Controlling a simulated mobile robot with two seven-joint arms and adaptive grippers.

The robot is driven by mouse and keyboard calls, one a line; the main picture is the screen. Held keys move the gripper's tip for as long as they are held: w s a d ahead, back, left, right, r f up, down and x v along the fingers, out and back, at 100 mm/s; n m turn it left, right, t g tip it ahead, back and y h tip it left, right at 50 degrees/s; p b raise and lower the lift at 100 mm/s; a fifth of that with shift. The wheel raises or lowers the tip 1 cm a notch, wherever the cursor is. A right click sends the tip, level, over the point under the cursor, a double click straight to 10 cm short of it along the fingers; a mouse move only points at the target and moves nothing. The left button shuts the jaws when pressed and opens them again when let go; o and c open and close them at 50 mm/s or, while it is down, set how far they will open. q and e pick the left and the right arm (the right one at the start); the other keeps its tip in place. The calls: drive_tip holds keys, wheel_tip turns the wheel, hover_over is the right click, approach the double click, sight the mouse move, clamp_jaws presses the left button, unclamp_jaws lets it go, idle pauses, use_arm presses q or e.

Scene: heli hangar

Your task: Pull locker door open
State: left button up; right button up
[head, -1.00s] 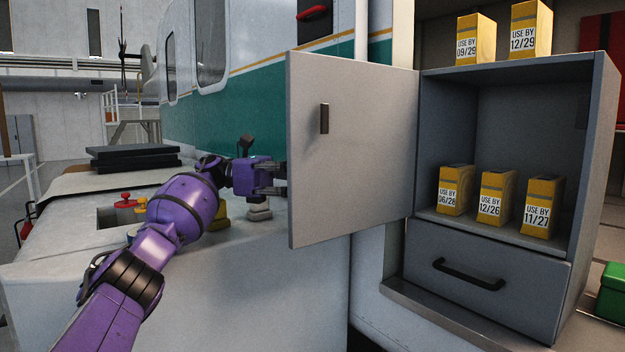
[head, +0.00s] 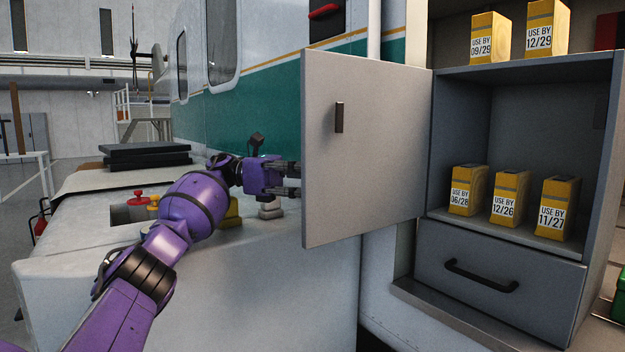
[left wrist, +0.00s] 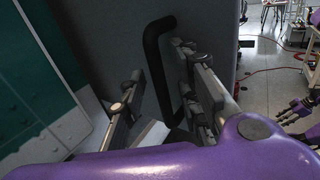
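The grey locker door (head: 365,180) stands wide open, swung out to the left of the locker (head: 515,115). A small dark latch (head: 339,117) is on the face turned to the head camera. My left gripper (head: 292,181) is open at the door's left edge, its tips partly hidden behind it. In the left wrist view the door's other face (left wrist: 100,40) carries a black bar handle (left wrist: 157,70). The fingers of the left gripper (left wrist: 160,85) are spread on either side of this handle, not closed on it.
Yellow boxes (head: 505,195) stand inside the locker and on top of it. A drawer (head: 500,285) with a black handle is below. A white bench (head: 200,285) lies under my left arm, with black slabs (head: 145,157) farther back. The aircraft wall (head: 260,90) is behind.

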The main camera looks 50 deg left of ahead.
use_arm(q)
drive_tip(key=v, duration=0.7)
drive_tip(key=shift+s+a, duration=0.2)
drive_tip(key=shift+a, duration=0.05)
drive_tip(key=shift+f, duration=0.1)
idle(0.5)
